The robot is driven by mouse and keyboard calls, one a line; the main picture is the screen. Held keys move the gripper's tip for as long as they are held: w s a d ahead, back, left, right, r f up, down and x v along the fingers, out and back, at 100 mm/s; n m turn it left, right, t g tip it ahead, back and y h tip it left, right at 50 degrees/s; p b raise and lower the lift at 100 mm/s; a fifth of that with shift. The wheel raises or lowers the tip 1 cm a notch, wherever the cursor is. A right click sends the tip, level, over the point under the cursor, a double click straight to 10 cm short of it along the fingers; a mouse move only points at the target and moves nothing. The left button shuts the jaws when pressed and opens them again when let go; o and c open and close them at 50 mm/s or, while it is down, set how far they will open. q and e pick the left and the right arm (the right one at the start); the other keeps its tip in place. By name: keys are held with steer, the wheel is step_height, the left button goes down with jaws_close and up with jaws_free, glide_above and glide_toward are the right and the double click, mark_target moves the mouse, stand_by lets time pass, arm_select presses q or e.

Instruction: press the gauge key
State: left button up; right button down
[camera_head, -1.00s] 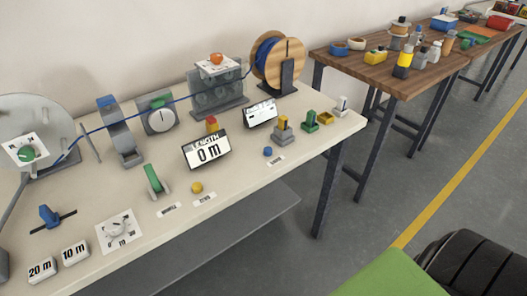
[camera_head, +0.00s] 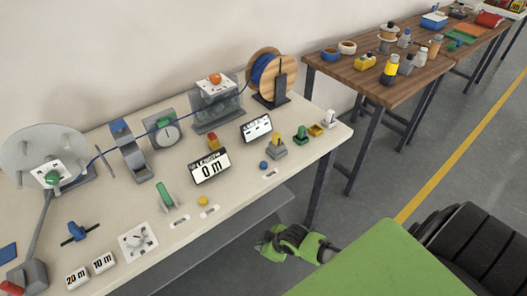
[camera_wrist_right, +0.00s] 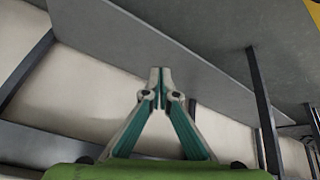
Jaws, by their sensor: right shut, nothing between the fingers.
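A small round blue key (camera_head: 264,165) sits on the table in front of the small white display (camera_head: 256,128), with a little label beside it. A round yellow key (camera_head: 203,201) sits in front of the display reading "0 m" (camera_head: 210,167), with labels beside it. The label print is too small to tell which key is the gauge key. My right gripper (camera_head: 268,244) is off the table's front edge, apart from both keys. In the right wrist view its fingertips (camera_wrist_right: 160,75) meet and hold nothing. My left gripper is out of view.
The cream table (camera_head: 110,212) also bears a blue-cable reel (camera_head: 268,75), a green lever (camera_head: 165,196), a dial plate (camera_head: 138,241) and "20 m" and "10 m" blocks. A grey shelf (camera_head: 225,238) lies below. A wooden table (camera_head: 360,75) stands behind at right.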

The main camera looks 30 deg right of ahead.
steer(key=w+a+r+n+y+p, duration=0.1)
steer(key=w+a+r+n+p, duration=0.15)
steer(key=r, duration=0.75)
steer(key=w+a+r+n+y+p, duration=0.1)
steer(key=w+r+p, duration=0.2)
steer(key=r, duration=0.6)
step_height(320, 180, up, 13)
steer(key=n+t+h+p, duration=0.1)
steer(key=n+t+p, duration=0.1)
steer(key=t, duration=0.1)
glide_above(265, 165)
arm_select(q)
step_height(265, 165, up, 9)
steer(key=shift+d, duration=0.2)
arm_select(e)
steer(key=shift+f, duration=0.1)
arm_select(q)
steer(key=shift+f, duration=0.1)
arm_select(e)
steer(key=shift+f, duration=0.15)
step_height(265, 165, down, 8)
steer(key=b, duration=0.7)
steer(key=shift+f, duration=0.1)
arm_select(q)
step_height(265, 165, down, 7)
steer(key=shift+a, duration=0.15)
arm_select(e)
steer(key=shift+f, duration=0.25)
